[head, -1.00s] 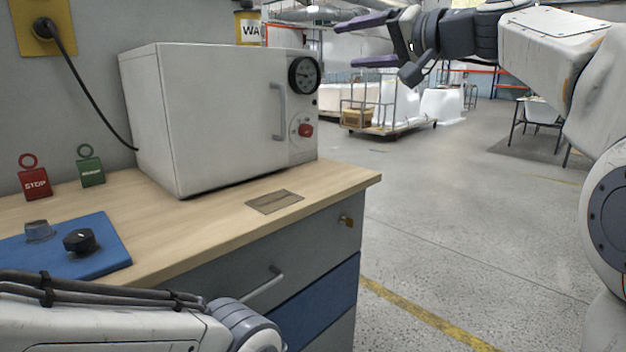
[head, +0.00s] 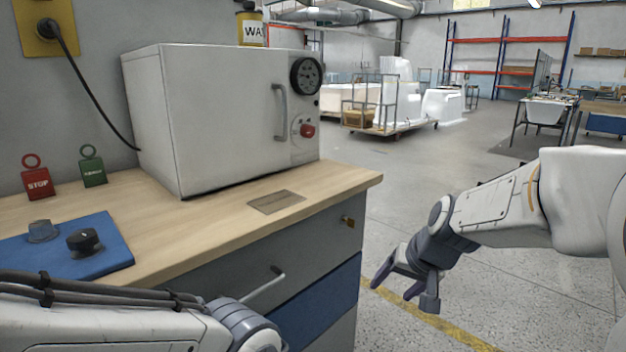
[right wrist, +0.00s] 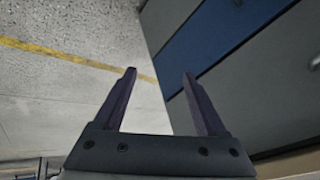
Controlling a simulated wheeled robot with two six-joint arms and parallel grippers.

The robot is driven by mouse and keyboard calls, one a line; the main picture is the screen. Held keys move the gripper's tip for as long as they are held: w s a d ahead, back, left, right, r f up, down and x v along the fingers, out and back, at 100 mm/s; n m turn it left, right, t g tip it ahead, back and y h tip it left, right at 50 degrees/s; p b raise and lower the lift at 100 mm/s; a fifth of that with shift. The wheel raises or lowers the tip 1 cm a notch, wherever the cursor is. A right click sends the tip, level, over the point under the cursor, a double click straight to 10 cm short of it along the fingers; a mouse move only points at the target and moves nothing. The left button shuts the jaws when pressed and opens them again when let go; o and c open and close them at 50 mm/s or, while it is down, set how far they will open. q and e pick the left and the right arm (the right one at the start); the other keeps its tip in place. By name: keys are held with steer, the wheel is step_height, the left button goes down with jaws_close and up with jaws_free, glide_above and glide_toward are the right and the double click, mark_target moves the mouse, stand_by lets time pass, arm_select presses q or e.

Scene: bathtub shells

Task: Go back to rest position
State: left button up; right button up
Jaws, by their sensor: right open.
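My right gripper (head: 395,285) is in the head view, low and right of the drawer cabinet (head: 318,262), over the floor. It points down and left. In the right wrist view its two purple fingers (right wrist: 160,85) stand apart with nothing between them. The cabinet's blue drawer (right wrist: 225,40) shows beyond them there. My left arm crosses the lower left of the head view; its gripper is out of view.
A white oven (head: 215,120) with a dial stands closed on the wooden bench (head: 150,210). A blue mat (head: 110,258) with a black knob and red and green tags are at left. The floor (head: 430,200) right of the bench is open.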

steer(key=s+d+f+n+g+h, duration=0.2)
steer(key=s+d+f+n+g, duration=0.1)
steer(key=s+f, duration=0.85)
steer(key=s+a+n+g+y+b, duration=0.15)
steer(key=s+a+n+b, duration=0.5)
steer(key=s+a, duration=0.85)
step_height(320, 180, up, 38)
steer(key=d+p, duration=0.1)
steer(key=p, duration=3.7)
steer(key=shift+s+n+g, duration=0.2)
steer(key=shift+n+g, duration=0.15)
steer(key=shift+g, duration=0.1)
steer(key=shift+h, duration=0.25)
steer(key=shift+c, duration=0.3)
